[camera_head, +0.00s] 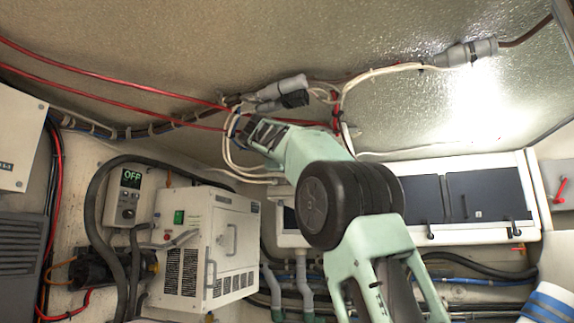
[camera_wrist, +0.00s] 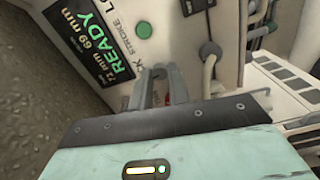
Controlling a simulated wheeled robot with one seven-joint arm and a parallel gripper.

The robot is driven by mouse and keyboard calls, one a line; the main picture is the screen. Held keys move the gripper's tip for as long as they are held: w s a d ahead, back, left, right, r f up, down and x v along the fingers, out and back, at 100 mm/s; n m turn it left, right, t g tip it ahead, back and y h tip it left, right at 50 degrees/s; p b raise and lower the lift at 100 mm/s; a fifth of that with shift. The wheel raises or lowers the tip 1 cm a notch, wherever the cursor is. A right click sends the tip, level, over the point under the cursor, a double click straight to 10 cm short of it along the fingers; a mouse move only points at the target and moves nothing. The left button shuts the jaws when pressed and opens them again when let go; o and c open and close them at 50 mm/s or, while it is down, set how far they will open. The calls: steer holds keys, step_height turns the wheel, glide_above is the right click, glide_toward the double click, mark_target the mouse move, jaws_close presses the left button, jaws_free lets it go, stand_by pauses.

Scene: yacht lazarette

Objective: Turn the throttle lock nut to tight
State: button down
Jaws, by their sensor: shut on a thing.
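My gripper (camera_head: 262,132) is at the upper middle of the head view, pointing away to the left by the bundled cables. In the wrist view its grey fingers (camera_wrist: 163,84) are shut at the lower edge of a white panel (camera_wrist: 185,45), near the partly hidden lettering "STROKE LO…". A small red bit (camera_wrist: 167,99) shows between the fingers. The lock nut itself cannot be made out; the fingers and gripper body cover that spot. The panel's display (camera_wrist: 88,40) shows "READY", "69 mm" and "72 mm" in green. A green round button (camera_wrist: 145,30) is beside it.
Red cables (camera_head: 120,84) and grey connectors (camera_head: 283,88) run close around my gripper. A white box (camera_head: 205,245) with vents and a small unit (camera_head: 127,195) reading "OFF" stand at left. A white cabinet (camera_head: 470,245) with dark doors is at right.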

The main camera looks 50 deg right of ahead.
steer(key=shift+f+m, duration=0.1)
steer(key=shift+m, duration=0.5)
steer(key=shift+b, duration=0.3)
steer(key=c, duration=1.3)
jaws_free()
steer(key=shift+c, duration=0.2)
steer(key=shift+a, duration=0.1)
steer(key=b+v, duration=0.6)
steer(key=v, duration=1.1)
steer(key=shift+a, duration=0.15)
